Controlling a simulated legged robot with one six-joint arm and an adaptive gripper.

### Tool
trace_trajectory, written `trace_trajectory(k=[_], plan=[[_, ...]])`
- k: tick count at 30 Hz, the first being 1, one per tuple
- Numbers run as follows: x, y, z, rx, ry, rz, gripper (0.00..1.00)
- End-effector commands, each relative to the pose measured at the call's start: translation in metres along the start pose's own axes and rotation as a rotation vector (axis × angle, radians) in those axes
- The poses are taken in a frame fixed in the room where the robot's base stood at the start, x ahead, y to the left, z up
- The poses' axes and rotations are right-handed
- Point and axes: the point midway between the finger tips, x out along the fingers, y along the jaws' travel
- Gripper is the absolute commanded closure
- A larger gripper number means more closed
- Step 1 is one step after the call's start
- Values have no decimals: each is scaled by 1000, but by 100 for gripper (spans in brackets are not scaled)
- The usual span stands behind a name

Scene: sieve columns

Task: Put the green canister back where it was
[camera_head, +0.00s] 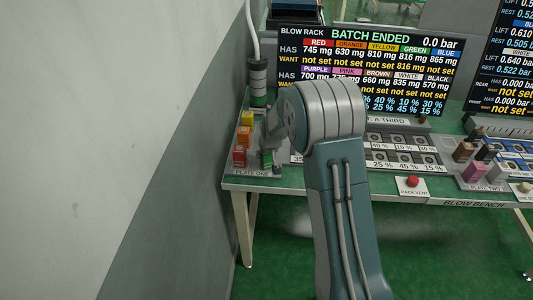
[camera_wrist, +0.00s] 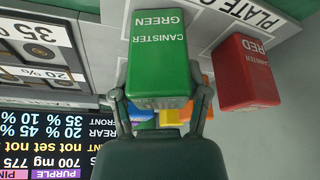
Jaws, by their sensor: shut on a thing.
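The green canister (camera_wrist: 158,60) fills the upper middle of the wrist view, its label upside down there. My gripper (camera_wrist: 160,95) is shut on it, one finger on each side. In the head view the green canister (camera_head: 266,158) shows small at the right of Plate One (camera_head: 258,172), partly hidden by my arm. I cannot tell whether its base touches the plate. The red canister (camera_wrist: 247,70) stands beside it in the wrist view, with a gap between them. The red canister also shows in the head view (camera_head: 239,156).
Orange (camera_head: 243,136) and yellow (camera_head: 247,118) canisters stand behind the red one on the bench's left end. The screen (camera_head: 370,70) reads "BATCH ENDED" and 0.0 bar. A rack of labelled slots (camera_head: 400,150) lies right of my arm. Plate Two (camera_head: 485,178) holds several canisters.

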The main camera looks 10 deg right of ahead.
Motion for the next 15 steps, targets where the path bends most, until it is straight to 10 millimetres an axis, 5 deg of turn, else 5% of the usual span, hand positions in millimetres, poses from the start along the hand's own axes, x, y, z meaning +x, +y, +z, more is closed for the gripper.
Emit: trace_trajectory(k=[5,6,8,15], plan=[[0,0,0,0,0,0,98],[1,0,1,1,-1,0,36],[1,0,0,1,0,0,10],[1,0,0,1,0,0,6]])
